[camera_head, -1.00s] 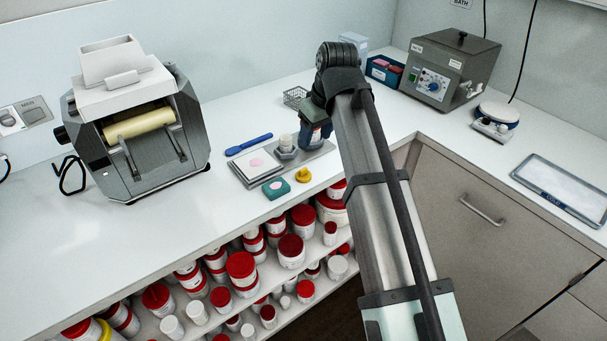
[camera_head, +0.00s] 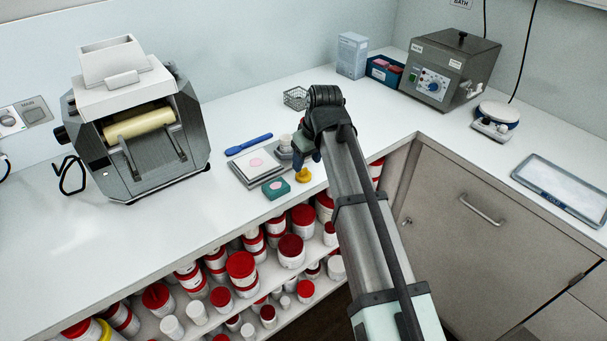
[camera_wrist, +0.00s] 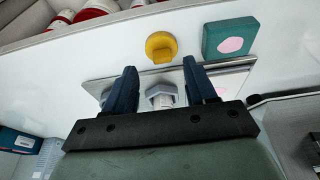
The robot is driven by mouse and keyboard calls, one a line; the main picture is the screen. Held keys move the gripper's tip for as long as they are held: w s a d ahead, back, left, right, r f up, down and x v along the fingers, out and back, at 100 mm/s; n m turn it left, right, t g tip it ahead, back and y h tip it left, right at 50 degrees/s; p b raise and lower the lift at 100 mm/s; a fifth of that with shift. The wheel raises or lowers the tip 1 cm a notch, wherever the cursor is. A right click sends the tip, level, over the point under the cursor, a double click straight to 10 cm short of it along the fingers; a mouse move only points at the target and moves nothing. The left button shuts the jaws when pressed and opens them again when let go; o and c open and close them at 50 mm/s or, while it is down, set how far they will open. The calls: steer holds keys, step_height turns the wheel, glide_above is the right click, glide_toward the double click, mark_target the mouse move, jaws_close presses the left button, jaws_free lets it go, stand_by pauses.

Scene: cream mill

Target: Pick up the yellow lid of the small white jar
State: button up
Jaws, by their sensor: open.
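The yellow lid (camera_head: 303,175) lies on the white counter near its front edge, just right of a teal block. In the wrist view the yellow lid (camera_wrist: 161,44) is a round disc with a raised part, beyond the fingertips and apart from them. A small white jar (camera_head: 285,139) stands in a grey hexagonal holder on a metal plate; a white shape in a grey hexagonal holder (camera_wrist: 160,90) also shows between the fingers. My gripper (camera_wrist: 160,66) is open with nothing held. In the head view my gripper (camera_head: 304,158) is behind the lid, partly hidden by my arm.
The teal block (camera_head: 276,188) with a pink disc sits close beside the lid. A blue spatula (camera_head: 249,144) and a white pad (camera_head: 256,164) lie to the left. A roller mill (camera_head: 133,125) stands further left. Shelves of red-lidded jars (camera_head: 241,265) are below the counter edge.

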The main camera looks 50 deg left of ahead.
mark_target(303, 169)
steer(key=shift+x, duration=1.85)
steer(key=shift+s+r, duration=0.1)
steer(key=shift+s, duration=0.05)
steer(key=shift+c, duration=0.5)
jaws_close()
steer(key=shift+r, duration=0.1)
step_height(303, 169, up, 8)
steer(key=shift+a+r, duration=0.1)
steer(key=w+a+r+n, duration=0.1)
steer(key=a+r+n, duration=0.1)
steer(key=a, duration=0.9)
steer(key=shift+w+r+g, duration=0.3)
steer(key=shift+w+r, duration=0.1)
steer(key=shift+r, duration=0.3)
